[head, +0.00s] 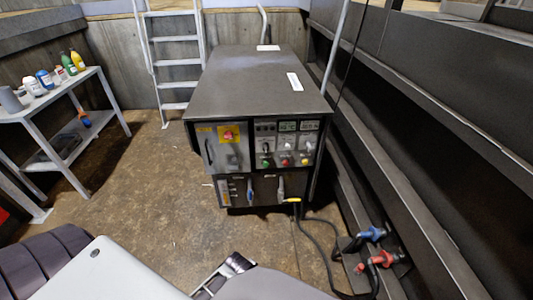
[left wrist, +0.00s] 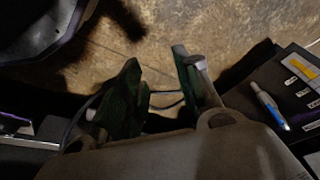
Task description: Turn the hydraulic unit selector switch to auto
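The hydraulic unit (head: 250,82) is a dark grey cabinet in the middle of the head view. Its front panel has a small black selector switch (head: 267,147) at the left of a row of knobs, above green, red and yellow buttons. The switch's labels and exact setting are too small to read. My left gripper (head: 232,264) is low in front of the cabinet, apart from the panel. My right gripper is not in view.
A red emergency knob on yellow (head: 229,135) is left of the switch. Hoses with blue and red couplings (head: 372,235) lie right. A bench with bottles (head: 50,92) stands left. Floor before the bench is clear.

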